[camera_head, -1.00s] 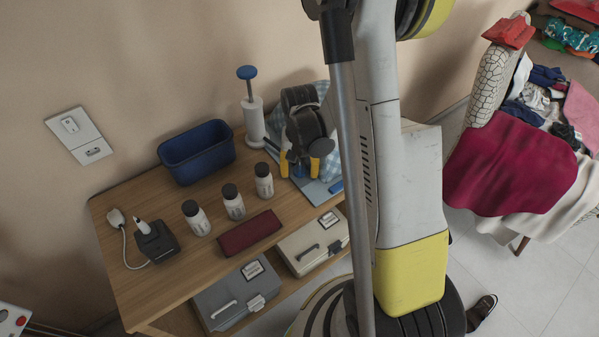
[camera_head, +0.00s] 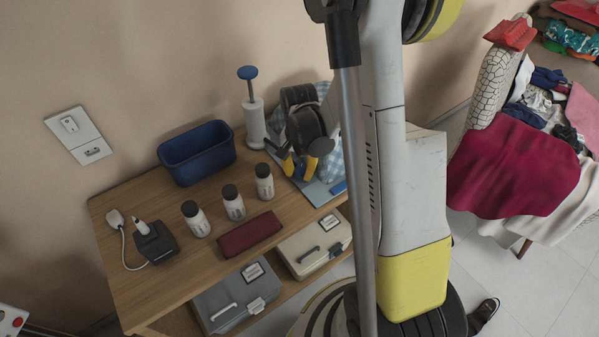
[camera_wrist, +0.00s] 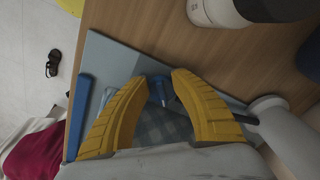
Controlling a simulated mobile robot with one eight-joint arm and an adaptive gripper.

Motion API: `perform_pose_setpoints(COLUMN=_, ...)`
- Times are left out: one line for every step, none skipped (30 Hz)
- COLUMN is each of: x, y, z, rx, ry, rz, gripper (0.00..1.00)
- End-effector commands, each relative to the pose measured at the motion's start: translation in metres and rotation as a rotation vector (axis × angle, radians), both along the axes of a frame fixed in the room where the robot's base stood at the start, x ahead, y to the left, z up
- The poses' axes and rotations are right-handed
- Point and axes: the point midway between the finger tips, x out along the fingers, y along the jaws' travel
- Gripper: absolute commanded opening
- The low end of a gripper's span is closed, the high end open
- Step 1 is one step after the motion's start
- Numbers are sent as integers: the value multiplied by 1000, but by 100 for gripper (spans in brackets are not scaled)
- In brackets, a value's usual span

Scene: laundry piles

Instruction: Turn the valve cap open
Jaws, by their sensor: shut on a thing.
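My gripper (camera_wrist: 168,80) has two ribbed yellow fingers. In the wrist view they close around a small blue piece (camera_wrist: 161,92), which appears to be the valve cap; the fingers partly hide it. A blue-and-white checked thing (camera_wrist: 150,131) lies just behind it, on or over a grey-blue board (camera_wrist: 112,58). In the head view my gripper (camera_head: 298,166) is low over the right end of the wooden table, in front of the checked thing (camera_head: 325,92). The cap is hidden from that side.
Two toolboxes sit below. Laundry (camera_head: 512,165) is piled at right.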

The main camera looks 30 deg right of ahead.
Motion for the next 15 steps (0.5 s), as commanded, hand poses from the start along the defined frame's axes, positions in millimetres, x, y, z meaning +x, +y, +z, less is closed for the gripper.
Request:
perform_pose_setpoints(x=0, y=0, z=0, rx=0, ry=0, rz=0, gripper=0)
perform_pose_setpoints(x=0, y=0, z=0, rx=0, ry=0, rz=0, gripper=0)
perform_pose_setpoints(x=0, y=0, z=0, rx=0, ry=0, rz=1, gripper=36)
perform_pose_setpoints(x=0, y=0, z=0, rx=0, ry=0, rz=1, gripper=45)
perform_pose_setpoints(x=0, y=0, z=0, rx=0, ry=0, rz=1, gripper=54)
perform_pose_setpoints(x=0, y=0, z=0, rx=0, ry=0, rz=1, gripper=56)
perform_pose_setpoints(x=0, y=0, z=0, rx=0, ry=0, rz=1, gripper=56)
perform_pose_setpoints(x=0, y=0, z=0, rx=0, ry=0, rz=1, gripper=56)
perform_pose_setpoints(x=0, y=0, z=0, rx=0, ry=0, rz=1, gripper=56)
perform_pose_setpoints(x=0, y=0, z=0, rx=0, ry=0, rz=1, gripper=56)
perform_pose_setpoints(x=0, y=0, z=0, rx=0, ry=0, rz=1, gripper=56)
perform_pose_setpoints(x=0, y=0, z=0, rx=0, ry=0, rz=2, gripper=56)
perform_pose_setpoints(x=0, y=0, z=0, rx=0, ry=0, rz=2, gripper=56)
perform_pose_setpoints(x=0, y=0, z=0, rx=0, ry=0, rz=2, gripper=56)
perform_pose_setpoints(x=0, y=0, z=2, rx=0, ry=0, rz=2, gripper=56)
